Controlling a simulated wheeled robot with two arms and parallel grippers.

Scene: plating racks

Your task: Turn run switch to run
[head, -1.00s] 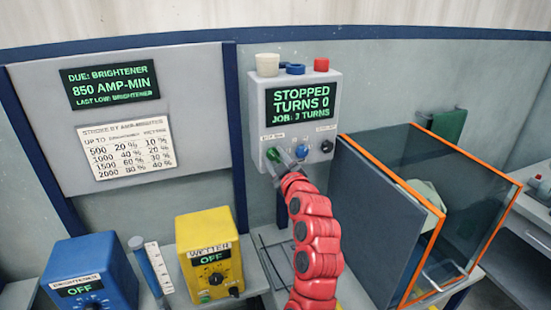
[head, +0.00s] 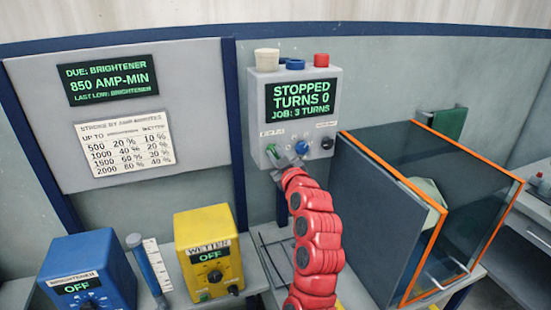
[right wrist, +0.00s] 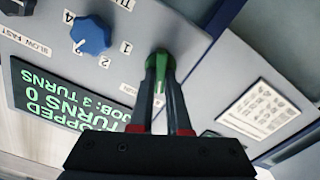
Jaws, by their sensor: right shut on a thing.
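The control box (head: 256,118) hangs on the wall, its screen (head: 296,98) reading STOPPED, TURNS 0, JOB: 3 TURNS. The green run switch (head: 271,149) is at the lower left of its face. My right gripper (head: 286,163) reaches up to it from below. In the right wrist view the fingers (right wrist: 160,75) are shut on the green switch (right wrist: 161,58), one on each side. My left gripper is not in view.
A blue numbered knob (head: 302,147) and a small black knob (head: 327,144) sit right of the switch. An orange-edged glass enclosure (head: 400,174) stands close to the right of my arm. A yellow wetter unit (head: 190,232) and blue brightener unit (head: 115,262) stand lower left.

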